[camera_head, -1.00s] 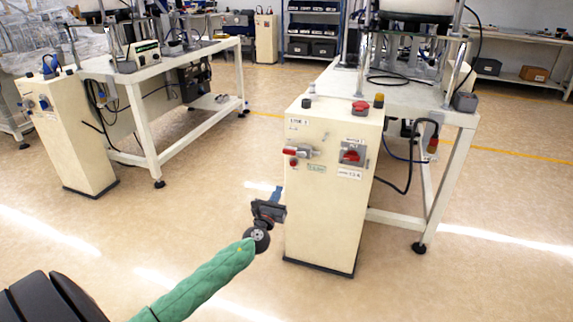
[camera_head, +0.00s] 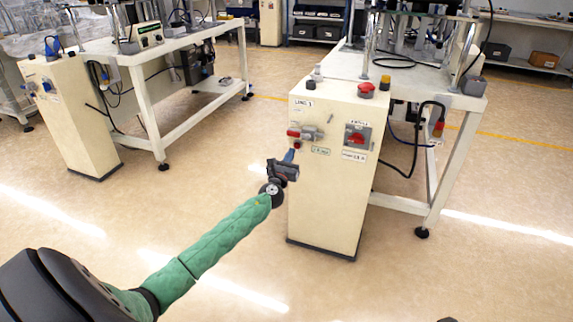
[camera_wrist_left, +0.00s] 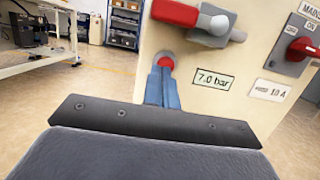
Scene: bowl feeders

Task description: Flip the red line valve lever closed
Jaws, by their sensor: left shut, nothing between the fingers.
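The valve (camera_head: 308,134) with its red lever (camera_head: 293,133) is on the front of the near cream cabinet (camera_head: 325,200). The lever lies roughly horizontal, pointing left along the grey valve body. In the left wrist view, the red lever (camera_wrist_left: 175,12) is at the top, partly cut off by the frame edge. My left gripper (camera_head: 290,154) is shut and empty, just below the lever. Its blue fingers (camera_wrist_left: 162,72) show together in the wrist view, in front of a round red button (camera_wrist_left: 166,61) and apart from the lever. My right gripper is out of view.
A red rotary switch (camera_head: 356,137) sits right of the valve, with a "7.0 bar" label (camera_wrist_left: 213,79) below the valve. A red button (camera_head: 366,90) and an amber one (camera_head: 385,82) top the cabinet. A white table (camera_head: 425,90) stands behind. The floor left is open.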

